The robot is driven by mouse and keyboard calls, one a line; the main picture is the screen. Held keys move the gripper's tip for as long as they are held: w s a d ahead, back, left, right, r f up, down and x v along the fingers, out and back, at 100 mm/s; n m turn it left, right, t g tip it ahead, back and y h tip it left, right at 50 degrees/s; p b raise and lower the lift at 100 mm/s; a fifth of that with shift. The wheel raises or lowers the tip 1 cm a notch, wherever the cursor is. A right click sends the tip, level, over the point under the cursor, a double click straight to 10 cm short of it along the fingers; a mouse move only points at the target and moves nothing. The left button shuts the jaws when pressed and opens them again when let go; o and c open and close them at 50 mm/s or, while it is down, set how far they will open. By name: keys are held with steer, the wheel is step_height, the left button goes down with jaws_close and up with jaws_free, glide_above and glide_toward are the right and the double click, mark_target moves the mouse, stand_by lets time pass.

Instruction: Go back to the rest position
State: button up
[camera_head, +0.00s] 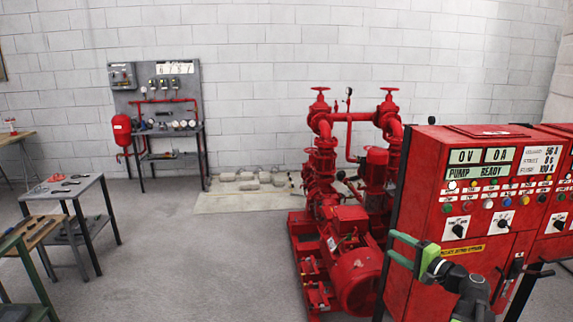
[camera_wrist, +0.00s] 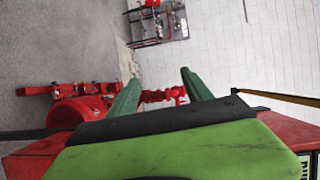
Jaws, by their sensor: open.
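My gripper (camera_head: 396,249) is at the lower right of the head view, with green fingers and a bright green body on a dark wrist. It is in front of the red control cabinet (camera_head: 432,180). The fingers are apart and nothing is between them. In the wrist view, my gripper (camera_wrist: 160,88) shows two dark green fingers spread apart, with the red pump set (camera_wrist: 80,110) beyond them. The wrist view is turned on its side. Any contact between my arm and the cabinet cannot be told.
The red pump set (camera_head: 345,235) stands left of the cabinet. A grey test panel (camera_head: 160,90) stands at the back wall. A metal table (camera_head: 85,188) and a wooden-topped bench (camera_head: 32,232) stand at left. Open grey floor (camera_head: 190,265) lies between them and the pump.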

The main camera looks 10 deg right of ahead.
steer(key=w+a+f+n+g+y, duration=0.1)
steer(key=a+f+n+g, duration=0.25)
steer(key=a, duration=0.75)
steer(key=a+f+n+g+y+p, duration=0.1)
steer(key=a+f+n+g, duration=0.25)
steer(key=a, duration=0.85)
steer(key=w+a+f+n+g+y, duration=0.1)
steer(key=a+f+n+g, duration=0.2)
steer(key=a, duration=0.8)
steer(key=s+a+f+n+g+h, duration=0.35)
steer(key=s+a+f+h, duration=0.2)
steer(key=s+f, duration=0.2)
steer(key=s+d+f+g+h, duration=0.2)
steer(key=s+d+h, duration=0.1)
steer(key=d, duration=0.5)
steer(key=shift+s+d+f+h+p, duration=0.2)
steer(key=shift+d+f+h+p, duration=0.05)
steer(key=shift+f+h+p, duration=0.15)
steer(key=shift+g, duration=0.25)
